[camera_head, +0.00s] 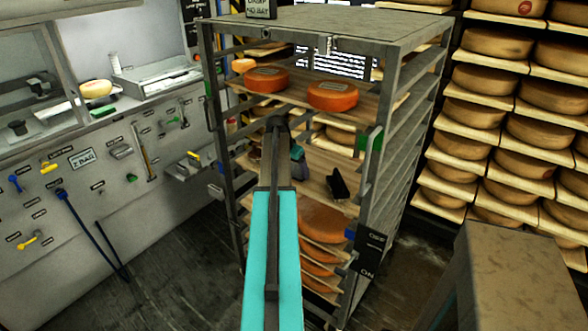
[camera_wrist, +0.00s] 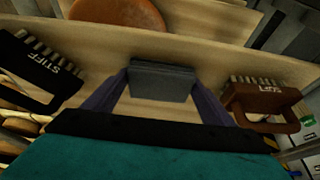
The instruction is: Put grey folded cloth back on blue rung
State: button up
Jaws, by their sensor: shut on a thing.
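The grey folded cloth (camera_wrist: 162,82) is between the two purple-grey fingertips of my gripper (camera_wrist: 160,92) in the wrist view. My gripper is shut on it. The cloth is over a pale wooden shelf board; I cannot tell if it touches the board. In the head view my gripper (camera_head: 297,160) reaches into the middle of the metal rack (camera_head: 340,25), and my arm hides much of the rack's left side. Blue markers show on the rack's right post (camera_head: 350,233) and left post (camera_head: 220,168). I cannot tell which board they belong to.
A black brush marked STIFF (camera_wrist: 38,70) lies left of my gripper, and a brown brush (camera_wrist: 262,103) lies right, close by. Orange cheese wheels (camera_head: 333,95) sit on the board above; more (camera_head: 322,224) sit below. Rack posts and an OFF/ON sign (camera_head: 370,250) bound the opening.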

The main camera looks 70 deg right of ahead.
jog(key=shift+f, duration=0.1)
jog(key=o, duration=0.9)
jog(key=shift+r, duration=0.25)
jog(key=shift+b+v, duration=0.9)
jog(key=shift+v, duration=5)
jog(key=shift+a+f, duration=0.1)
jog(key=shift+a, duration=0.05)
